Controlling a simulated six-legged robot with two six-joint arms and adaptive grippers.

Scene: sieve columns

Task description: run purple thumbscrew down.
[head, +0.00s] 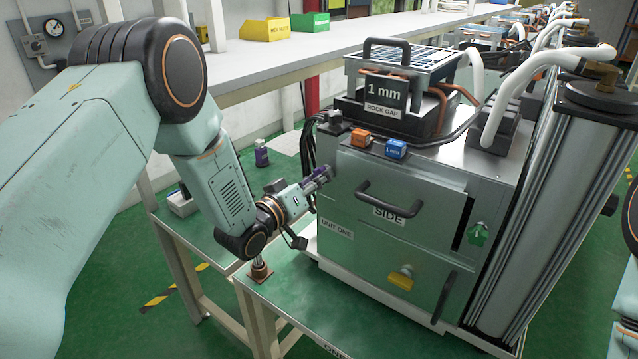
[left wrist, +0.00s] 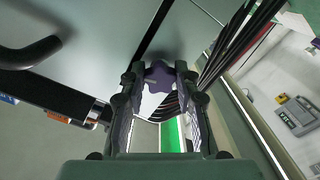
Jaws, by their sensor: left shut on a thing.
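The purple thumbscrew (left wrist: 158,77) shows in the left wrist view as a lobed knob between my left fingertips. In the head view my left gripper (head: 318,178) reaches the left edge of the grey cabinet marked UNIT ONE (head: 340,232), beside the SIDE panel (head: 410,190). The gripper is shut on the thumbscrew, with purple showing at its fingers. The fingers hide much of the thumbscrew in the head view, and its shaft and how far it is in cannot be seen. My right gripper is not in view.
A black handle (head: 402,205) sticks out from the SIDE panel. An orange block (head: 360,137) and a blue block (head: 396,149) sit on the cabinet's top edge. Black cables (head: 309,145) hang close by the left gripper. A small purple bottle (head: 261,153) stands on the table behind.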

